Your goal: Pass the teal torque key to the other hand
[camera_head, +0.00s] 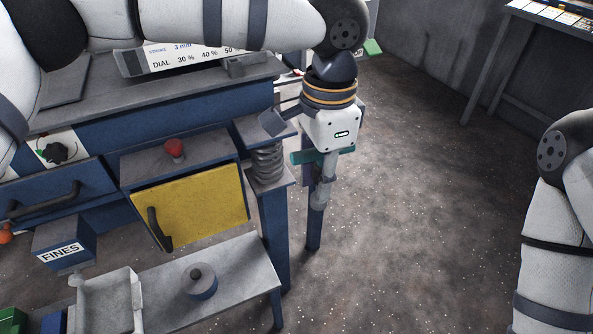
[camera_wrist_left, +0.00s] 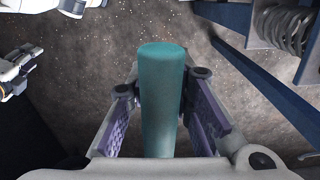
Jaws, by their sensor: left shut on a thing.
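The teal torque key (camera_wrist_left: 162,95) stands out between the two purple-padded fingers of my left gripper (camera_wrist_left: 163,90) in the left wrist view. The fingers are shut on it, one on each side. In the head view the teal key (camera_head: 303,157) shows as a short bar at my left gripper (camera_head: 322,180), which points down beside the screen's right end, above the floor. My right gripper (camera_wrist_left: 18,72) shows small at the left edge of the wrist view, apart from the key; its finger opening is unclear. In the head view only my right arm shows, at the right edge.
The blue vibrating screen frame (camera_head: 200,102) with a spring (camera_head: 267,165) and leg stands just left of my left gripper. A yellow door (camera_head: 195,205), a red knob (camera_head: 174,149) and a grey bench (camera_head: 235,275) are further left. Open floor (camera_head: 430,210) lies between my arms.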

